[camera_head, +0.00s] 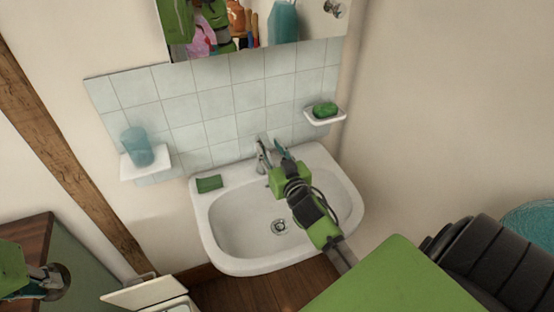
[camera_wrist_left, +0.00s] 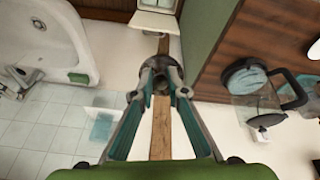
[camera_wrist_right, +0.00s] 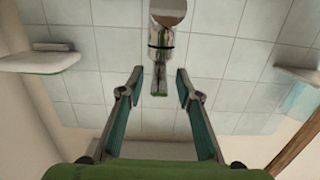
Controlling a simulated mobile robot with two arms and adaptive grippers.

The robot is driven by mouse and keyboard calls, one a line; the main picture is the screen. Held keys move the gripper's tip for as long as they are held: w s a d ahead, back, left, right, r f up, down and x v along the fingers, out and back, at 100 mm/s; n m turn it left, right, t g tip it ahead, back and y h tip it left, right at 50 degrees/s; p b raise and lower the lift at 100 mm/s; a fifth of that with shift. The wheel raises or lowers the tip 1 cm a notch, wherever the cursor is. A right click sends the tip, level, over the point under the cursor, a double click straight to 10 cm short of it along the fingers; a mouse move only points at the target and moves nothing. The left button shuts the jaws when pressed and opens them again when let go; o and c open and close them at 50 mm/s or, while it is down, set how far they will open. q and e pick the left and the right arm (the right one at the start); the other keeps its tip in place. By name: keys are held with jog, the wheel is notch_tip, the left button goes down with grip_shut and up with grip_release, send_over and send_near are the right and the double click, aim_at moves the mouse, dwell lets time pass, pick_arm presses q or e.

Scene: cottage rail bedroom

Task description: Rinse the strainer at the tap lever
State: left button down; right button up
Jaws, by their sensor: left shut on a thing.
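My left gripper (camera_head: 42,279) is at the far lower left, well away from the sink. It is shut on a small round dark metal thing, probably the strainer (camera_head: 60,281), which also shows between the fingertips in the left wrist view (camera_wrist_left: 160,73). My right gripper (camera_head: 277,150) is at the chrome tap (camera_head: 261,155) at the back of the white sink (camera_head: 228,250). In the right wrist view its fingers (camera_wrist_right: 152,88) are apart. The tap lever (camera_wrist_right: 159,80) stands between them, with gaps visible on both sides.
A green sponge (camera_head: 209,184) lies on the sink's left rim. A blue cup (camera_head: 137,147) stands on a left shelf, and green soap (camera_head: 325,109) sits in a dish at right. A wooden-edged counter with a glass jug (camera_wrist_left: 250,82) is near my left gripper.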

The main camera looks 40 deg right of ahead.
jog(key=v, duration=0.6)
jog(key=shift+s, duration=0.25)
jog(key=shift+f, duration=0.1)
